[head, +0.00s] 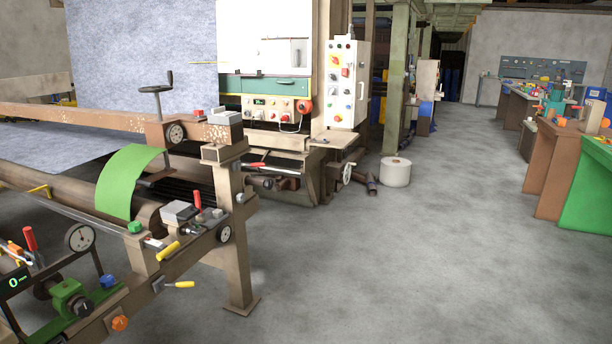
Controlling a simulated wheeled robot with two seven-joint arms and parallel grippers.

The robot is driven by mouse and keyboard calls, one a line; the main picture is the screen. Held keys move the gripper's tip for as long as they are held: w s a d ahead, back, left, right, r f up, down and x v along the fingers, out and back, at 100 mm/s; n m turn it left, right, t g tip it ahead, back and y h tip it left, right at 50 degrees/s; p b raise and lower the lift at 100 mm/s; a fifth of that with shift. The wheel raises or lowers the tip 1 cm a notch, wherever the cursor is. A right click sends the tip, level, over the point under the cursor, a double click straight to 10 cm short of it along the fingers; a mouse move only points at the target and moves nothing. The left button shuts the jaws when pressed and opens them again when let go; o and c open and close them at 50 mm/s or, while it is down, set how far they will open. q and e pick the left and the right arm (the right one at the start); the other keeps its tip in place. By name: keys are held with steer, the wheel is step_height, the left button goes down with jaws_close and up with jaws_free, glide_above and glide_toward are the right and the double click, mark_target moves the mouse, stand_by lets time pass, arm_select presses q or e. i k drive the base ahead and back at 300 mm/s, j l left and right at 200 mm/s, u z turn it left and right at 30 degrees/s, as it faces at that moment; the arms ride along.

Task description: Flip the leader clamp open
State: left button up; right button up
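I cannot tell for sure which part is the leader clamp. A red-handled lever (197,201) stands upright on the near machine's frame, beside a grey block. Another red-handled lever (30,239) stands at the far left, partly cut off by small parts around it. A curved green sheet (128,182) hangs over the roller between them. Neither of my grippers shows in the head view.
The near machine's brown frame (239,240) fills the left, with dial gauges and yellow-handled tools on it. A white control box (345,84) stands behind. A white roll (396,172) sits on the floor. Workbenches line the right. The grey floor (420,265) between is clear.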

mark_target(28, 231)
steer(key=i+j, duration=0.1)
steer(key=j, duration=0.8)
steer(key=i+j, duration=0.1)
steer(key=j, duration=0.75)
